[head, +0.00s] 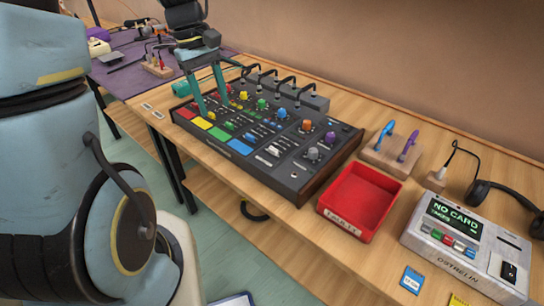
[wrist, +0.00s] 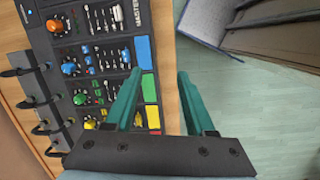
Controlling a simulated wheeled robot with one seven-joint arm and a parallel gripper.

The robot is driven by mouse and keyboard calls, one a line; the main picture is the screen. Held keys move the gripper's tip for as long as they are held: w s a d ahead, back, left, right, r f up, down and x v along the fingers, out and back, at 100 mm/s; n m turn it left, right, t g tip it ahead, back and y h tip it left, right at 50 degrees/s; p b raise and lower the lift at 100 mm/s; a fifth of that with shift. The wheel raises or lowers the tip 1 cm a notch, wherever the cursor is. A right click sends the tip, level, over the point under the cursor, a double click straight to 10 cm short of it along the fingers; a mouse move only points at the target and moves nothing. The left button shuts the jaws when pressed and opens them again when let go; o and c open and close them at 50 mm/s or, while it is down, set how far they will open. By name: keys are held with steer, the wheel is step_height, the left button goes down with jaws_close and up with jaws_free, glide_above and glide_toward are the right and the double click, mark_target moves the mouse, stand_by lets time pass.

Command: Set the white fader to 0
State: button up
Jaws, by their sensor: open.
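The dark mixing console (head: 312,186) lies on the wooden bench, with coloured knobs, faders and pads. A white fader cap (head: 273,151) sits towards its right front, right of a blue fader cap (head: 249,137); its scale marks are too small to read. My gripper (head: 214,103) is open and empty, with teal fingers pointing down over the console's left part, left of the white fader. In the wrist view, my gripper (wrist: 159,74) straddles the console's front edge near the coloured pads (wrist: 142,50).
A red tray (head: 362,198) stands right of the console. A block with blue and purple handles (head: 391,155), a recorder reading NO CARD (head: 468,240) and headphones (head: 500,195) lie further right. Cables arch from a grey box (head: 314,104) behind the console.

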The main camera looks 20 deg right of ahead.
mark_target(273, 149)
steer(key=d+f, duration=0.1)
steer(key=d, duration=0.2)
steer(key=d+n+g+b, duration=0.1)
steer(key=d, duration=0.2)
steer(key=d+f+n+g+b, duration=0.1)
steer(key=d, duration=0.3)
steer(key=shift+s+f+h, duration=0.3)
steer(key=shift+s+f, duration=0.05)
steer(key=shift+s, duration=0.05)
steer(key=shift+c, duration=0.5)
steer(key=x, duration=0.5)
steer(key=p+x, duration=0.1)
steer(key=x, duration=0.4)
steer(key=shift+s+d+f, duration=0.1)
steer(key=shift+s+f, duration=0.05)
steer(key=shift+s, duration=0.15)
jaws_close()
steer(key=shift+p, duration=0.3)
